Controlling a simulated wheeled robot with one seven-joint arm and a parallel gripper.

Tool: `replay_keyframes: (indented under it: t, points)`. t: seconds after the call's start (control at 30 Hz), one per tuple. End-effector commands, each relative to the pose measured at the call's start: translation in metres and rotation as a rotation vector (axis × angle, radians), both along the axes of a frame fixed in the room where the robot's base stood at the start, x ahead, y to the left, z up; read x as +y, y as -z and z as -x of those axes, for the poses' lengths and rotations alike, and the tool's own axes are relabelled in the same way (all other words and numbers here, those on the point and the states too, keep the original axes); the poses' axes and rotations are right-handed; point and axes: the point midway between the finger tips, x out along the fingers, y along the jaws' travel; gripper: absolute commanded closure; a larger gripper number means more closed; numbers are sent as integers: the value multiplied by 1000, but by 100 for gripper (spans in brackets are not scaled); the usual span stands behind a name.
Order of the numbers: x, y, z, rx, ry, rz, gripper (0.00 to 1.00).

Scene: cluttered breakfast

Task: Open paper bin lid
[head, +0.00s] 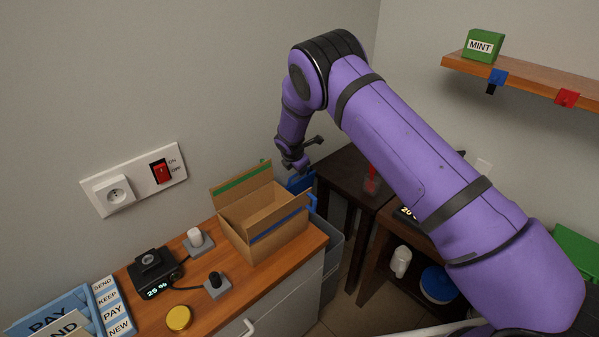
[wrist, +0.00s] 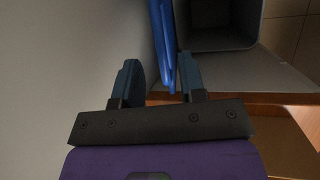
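The grey paper bin (head: 333,248) stands beyond the right end of the wooden counter, partly hidden by the cardboard box. Its blue lid (head: 299,183) stands raised near the wall, below my gripper (head: 296,166). In the wrist view the lid (wrist: 162,45) shows nearly edge-on, beside the bin's open mouth (wrist: 215,22). My gripper (wrist: 160,80) is open, its two dark fingers apart. The lid's near end reaches toward the gap between them, closer to the right finger. I cannot tell whether that finger touches it.
An open cardboard box (head: 262,222) stands on the counter (head: 205,300) just left of the bin. A dark side table (head: 345,175) stands behind the bin to the right. A wall shelf (head: 530,77) hangs at upper right. The wall is close to my gripper.

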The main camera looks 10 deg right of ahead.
Motion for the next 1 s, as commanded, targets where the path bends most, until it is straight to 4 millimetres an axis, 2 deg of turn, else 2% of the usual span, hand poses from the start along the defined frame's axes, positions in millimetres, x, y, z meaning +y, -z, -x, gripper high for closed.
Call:
replay_keyframes:
  t: [0.1,0.3,0.83,0.93,1.0]
  points:
    - [5,-21,8,-1,-2,-1,62]
    - [10,-41,17,-1,-2,-1,62]
    - [8,-53,20,-3,13,-7,62]
    - [1,-75,21,-14,64,-32,62]
    - [-9,-99,24,-25,126,-62,62]
